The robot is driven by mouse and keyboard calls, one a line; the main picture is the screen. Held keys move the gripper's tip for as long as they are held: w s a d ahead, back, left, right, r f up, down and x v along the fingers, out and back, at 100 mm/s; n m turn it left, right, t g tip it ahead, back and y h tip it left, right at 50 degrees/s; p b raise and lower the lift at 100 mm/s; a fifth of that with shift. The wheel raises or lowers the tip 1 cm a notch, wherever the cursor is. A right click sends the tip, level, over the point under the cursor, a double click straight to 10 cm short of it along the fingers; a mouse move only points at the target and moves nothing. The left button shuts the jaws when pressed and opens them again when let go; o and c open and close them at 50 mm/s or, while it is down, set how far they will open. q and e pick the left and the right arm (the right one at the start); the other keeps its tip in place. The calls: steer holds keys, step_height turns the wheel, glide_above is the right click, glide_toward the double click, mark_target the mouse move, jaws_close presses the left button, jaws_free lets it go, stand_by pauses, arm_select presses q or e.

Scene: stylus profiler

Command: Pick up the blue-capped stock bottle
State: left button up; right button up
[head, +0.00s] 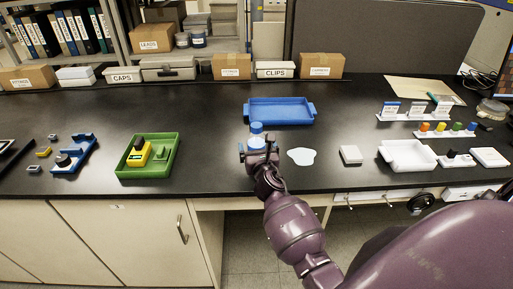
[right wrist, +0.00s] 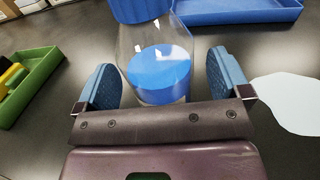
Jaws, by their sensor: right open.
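The blue-capped stock bottle (head: 257,128) stands upright on the black bench, just in front of the blue tray. In the right wrist view the clear bottle (right wrist: 157,68) holds blue liquid, and its blue cap is cut off at the top edge. My right gripper (head: 258,149) is open, with one finger on each side of the bottle. In the right wrist view a gap shows between each finger of the gripper (right wrist: 163,82) and the bottle. My gripper hides the bottle's lower part in the head view. My left gripper is not in view.
A blue tray (head: 280,122) lies behind the bottle, and a pale puddle-shaped patch (head: 301,156) lies to its right. A green tray (head: 165,173) is to the left. A white block (head: 350,154) and white tray (head: 391,165) are farther right. Boxes line the back.

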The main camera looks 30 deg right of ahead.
mark_target(258, 131)
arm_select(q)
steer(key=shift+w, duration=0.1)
arm_select(e)
steer(key=shift+w+d, duration=0.15)
steer(key=shift+w, duration=0.3)
steer(key=c, duration=1.1)
steer(key=shift+r, duration=0.1)
steer(key=shift+c, duration=0.2)
step_height(258, 131, up, 6)
steer(key=p, duration=0.3)
steer(key=shift+r, duration=0.2)
step_height(258, 131, up, 6)
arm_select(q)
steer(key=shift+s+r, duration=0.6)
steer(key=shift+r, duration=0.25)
arm_select(e)
step_height(258, 131, up, 8)
steer(key=shift+f, duration=0.25)
